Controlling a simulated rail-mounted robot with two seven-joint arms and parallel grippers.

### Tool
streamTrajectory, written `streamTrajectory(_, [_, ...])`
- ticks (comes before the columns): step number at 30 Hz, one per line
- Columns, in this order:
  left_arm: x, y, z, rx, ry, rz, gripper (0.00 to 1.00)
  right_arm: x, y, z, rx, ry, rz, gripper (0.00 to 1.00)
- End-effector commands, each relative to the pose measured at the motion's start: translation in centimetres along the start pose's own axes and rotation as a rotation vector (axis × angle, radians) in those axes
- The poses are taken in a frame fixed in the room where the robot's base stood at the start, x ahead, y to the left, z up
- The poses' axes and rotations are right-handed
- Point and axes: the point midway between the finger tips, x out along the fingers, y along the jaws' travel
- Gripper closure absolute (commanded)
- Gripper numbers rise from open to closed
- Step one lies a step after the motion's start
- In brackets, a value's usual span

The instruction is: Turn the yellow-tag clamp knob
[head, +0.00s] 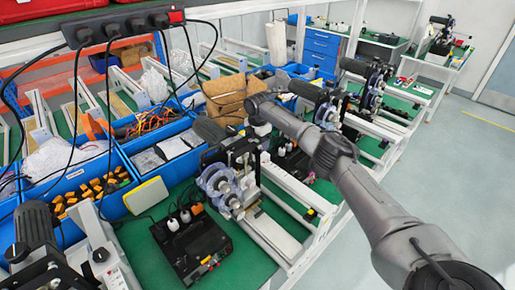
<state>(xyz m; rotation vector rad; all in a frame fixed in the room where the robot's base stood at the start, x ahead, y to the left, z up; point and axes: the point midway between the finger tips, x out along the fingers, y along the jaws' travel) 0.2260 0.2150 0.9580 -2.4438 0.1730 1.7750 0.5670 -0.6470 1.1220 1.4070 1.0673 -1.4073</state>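The nearest coder machine stands on the green bench in the middle of the head view, with pale, round, clear-looking knobs (222,185) on its front. I cannot make out a yellow tag on them, so I cannot tell which is the yellow-tag clamp knob. My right arm comes in from the lower right and reaches over the bench. Its far end is above and behind this machine, apart from the knobs in the picture. I cannot make out the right gripper's fingers there. My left gripper is not in view.
A black control box (192,245) sits in front of the machine. Blue bins (85,190) and a yellow-edged pad (146,196) are at left. A power strip (123,24) with hanging black cables crosses the upper left. More coder machines (372,88) stand behind. Floor at right is clear.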

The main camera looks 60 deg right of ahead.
Motion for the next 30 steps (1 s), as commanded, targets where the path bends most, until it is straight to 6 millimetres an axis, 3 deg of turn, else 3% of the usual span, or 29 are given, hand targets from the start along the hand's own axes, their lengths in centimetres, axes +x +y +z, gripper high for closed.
streamTrajectory(9, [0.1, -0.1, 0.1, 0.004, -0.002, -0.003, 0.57, 2.7, 0.0, -0.1, -0.002, 0.000, 0.000, 0.35])
streamTrajectory(20, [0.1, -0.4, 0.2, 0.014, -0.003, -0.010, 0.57, 3.0, 0.0, 0.0, -0.001, 0.000, 0.000, 0.35])
streamTrajectory(30, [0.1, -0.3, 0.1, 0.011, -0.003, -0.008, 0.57, 3.0, 0.0, 0.0, -0.001, 0.000, 0.000, 0.66])
